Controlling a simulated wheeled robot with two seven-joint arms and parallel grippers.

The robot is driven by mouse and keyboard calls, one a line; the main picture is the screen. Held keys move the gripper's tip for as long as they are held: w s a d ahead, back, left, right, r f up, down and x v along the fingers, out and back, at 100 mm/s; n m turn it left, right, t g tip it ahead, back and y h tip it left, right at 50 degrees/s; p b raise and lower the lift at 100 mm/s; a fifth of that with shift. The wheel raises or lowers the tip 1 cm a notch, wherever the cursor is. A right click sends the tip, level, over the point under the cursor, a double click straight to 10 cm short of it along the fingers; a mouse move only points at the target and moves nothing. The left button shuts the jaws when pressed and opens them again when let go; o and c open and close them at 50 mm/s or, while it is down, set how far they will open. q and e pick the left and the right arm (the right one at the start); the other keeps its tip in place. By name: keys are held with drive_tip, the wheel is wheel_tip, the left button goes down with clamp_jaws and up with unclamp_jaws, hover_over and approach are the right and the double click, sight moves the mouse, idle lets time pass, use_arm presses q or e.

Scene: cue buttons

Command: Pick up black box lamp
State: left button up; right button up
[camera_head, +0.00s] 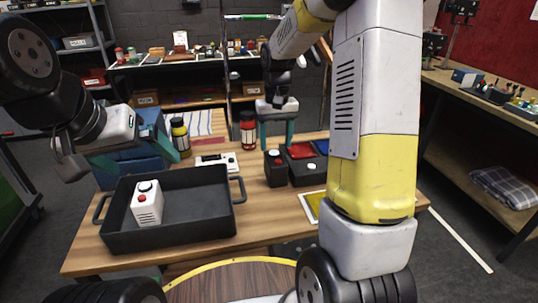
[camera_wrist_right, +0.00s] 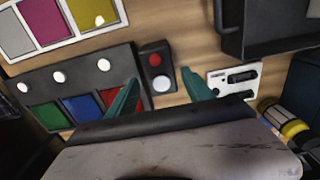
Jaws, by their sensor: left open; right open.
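The black box lamp (camera_head: 275,170) stands upright on the table, right of the black tray. In the right wrist view the box (camera_wrist_right: 157,83) shows a red dome and a white button on its top. My right gripper (camera_head: 277,143) is open, pointing down just above and behind the box. In the right wrist view its teal fingers (camera_wrist_right: 158,78) are spread, one toward each side of the box, and hold nothing. My left gripper (camera_head: 160,150) is open at the left, behind the tray, over a blue object.
A black tray (camera_head: 190,238) holds a white box (camera_head: 147,203) with a red button. A panel (camera_wrist_right: 95,75) with coloured squares and white buttons stands close beside the lamp. A white switch panel (camera_head: 216,161), a red-capped bottle (camera_head: 248,130) and a yellow bottle (camera_head: 181,137) stand nearby.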

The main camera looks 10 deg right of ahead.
sight(276, 155)
drive_tip(key=shift+w+d+f, duration=0.1)
drive_tip(key=shift+w+f, duration=0.25)
drive_tip(key=shift+f, duration=0.5)
drive_tip(key=f, duration=0.7)
drive_tip(key=shift+w, duration=0.2)
drive_tip(key=shift+r, duration=0.1)
clamp_jaws()
